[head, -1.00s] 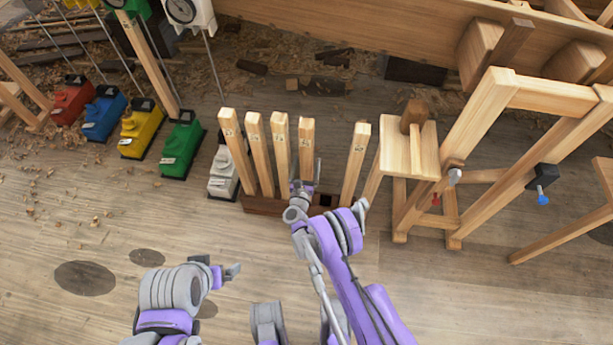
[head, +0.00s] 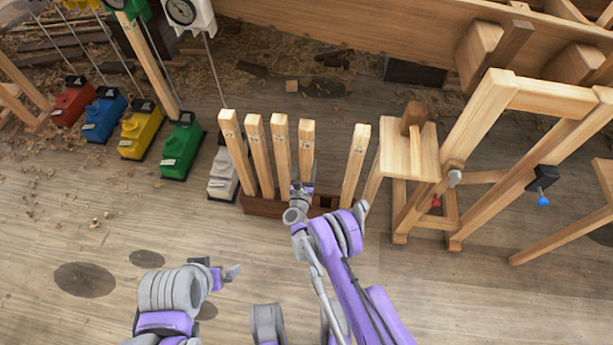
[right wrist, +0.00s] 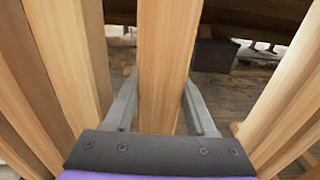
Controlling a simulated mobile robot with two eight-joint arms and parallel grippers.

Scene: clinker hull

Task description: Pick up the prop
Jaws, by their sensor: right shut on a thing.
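Several pale wooden props stand upright in a dark brown rack (head: 262,207). My right gripper (head: 302,188) is shut on the fourth prop from the left (head: 306,145), low on its length. In the right wrist view the held prop (right wrist: 165,70) runs upright between the two grey fingers of my right gripper (right wrist: 162,108). The prop's foot is hidden behind my gripper, so I cannot tell whether it is clear of the rack. A separate prop (head: 354,165) stands to its right. My left gripper (head: 232,272) is away from the rack, at the lower left; its finger gap is unclear.
Neighbouring props stand close on the left (right wrist: 70,60). A wooden stool-like stand (head: 409,150) and trestle frame (head: 490,110) are on the right. Coloured boxes, including a green one (head: 181,150), line the left. The wooden hull (head: 400,35) spans the back.

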